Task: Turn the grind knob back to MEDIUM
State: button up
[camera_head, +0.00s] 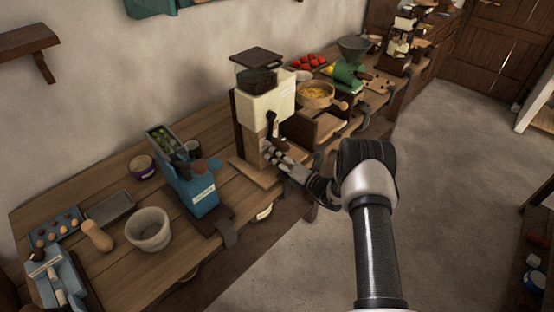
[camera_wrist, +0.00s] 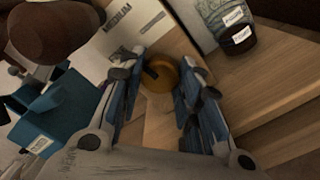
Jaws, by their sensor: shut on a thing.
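The cream and brown grinder (camera_head: 266,105) with a dark hopper stands on the wooden bench. Its grind knob (camera_wrist: 158,76) shows in the wrist view as a round brass-coloured knob with a dark mark on its face. A pale plate beside it carries printed lettering, of which MEDIUM (camera_wrist: 118,23) is readable. My gripper (camera_wrist: 160,88) has its blue-padded fingers on both sides of the knob, shut on it. In the head view my gripper (camera_head: 277,152) is at the grinder's front and the knob is hidden. Exactly where the mark points is unclear.
A blue machine (camera_head: 201,187) stands left of the grinder, with a grey bowl (camera_head: 149,229) farther left. The floor (camera_head: 455,150) at the right is clear.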

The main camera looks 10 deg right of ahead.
jog(key=shift+m, duration=0.5)
dwell(0.3)
jog(key=o, duration=1.1)
jog(key=shift+d, duration=0.1)
jog(key=v, duration=1.2)
